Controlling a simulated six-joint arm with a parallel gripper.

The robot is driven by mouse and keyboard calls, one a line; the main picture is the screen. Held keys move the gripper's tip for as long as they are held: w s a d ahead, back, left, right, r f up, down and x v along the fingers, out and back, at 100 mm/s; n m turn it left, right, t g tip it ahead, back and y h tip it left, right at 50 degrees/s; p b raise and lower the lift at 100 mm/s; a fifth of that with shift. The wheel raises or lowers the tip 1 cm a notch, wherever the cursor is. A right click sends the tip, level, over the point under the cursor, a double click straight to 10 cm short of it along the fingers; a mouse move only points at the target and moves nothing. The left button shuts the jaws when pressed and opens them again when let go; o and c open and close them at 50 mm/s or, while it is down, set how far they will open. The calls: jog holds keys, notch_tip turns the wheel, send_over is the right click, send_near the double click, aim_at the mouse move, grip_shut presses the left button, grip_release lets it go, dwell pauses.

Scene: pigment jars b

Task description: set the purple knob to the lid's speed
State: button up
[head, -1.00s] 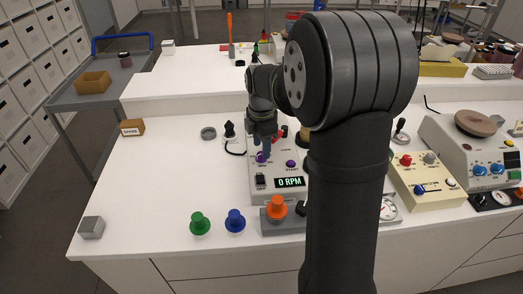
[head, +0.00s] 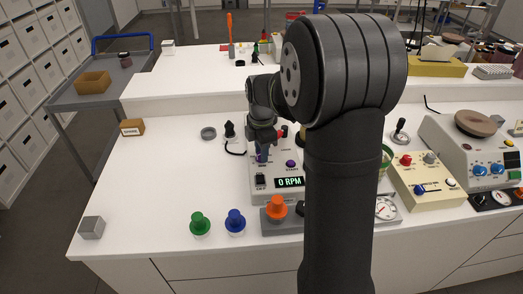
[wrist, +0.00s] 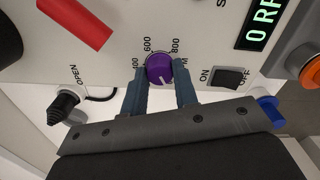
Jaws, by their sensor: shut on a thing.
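The purple knob (wrist: 159,68) sits on the panel of a white machine (head: 258,196). In the wrist view, the dial around it reads 600 and 800, with another number partly hidden at its left. A white mark on the knob points toward the lower edge, between the fingers. My gripper (wrist: 160,85) is shut on the knob, one blue-grey finger on each side. In the head view my gripper (head: 262,150) hides most of the knob. The display (head: 290,182) reads 0 RPM. I cannot make out a speed on any lid.
The ON/OFF switch (wrist: 227,77) and an orange knob (wrist: 311,72) are close by. Green (head: 200,223) and blue (head: 235,221) knobbed pieces stand in front.

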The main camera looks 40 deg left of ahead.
jog(key=shift+m, duration=0.3)
jog(key=m, duration=1.3)
jog(key=shift+m, duration=0.4)
jog(key=m, duration=0.9)
jog(key=o, duration=1)
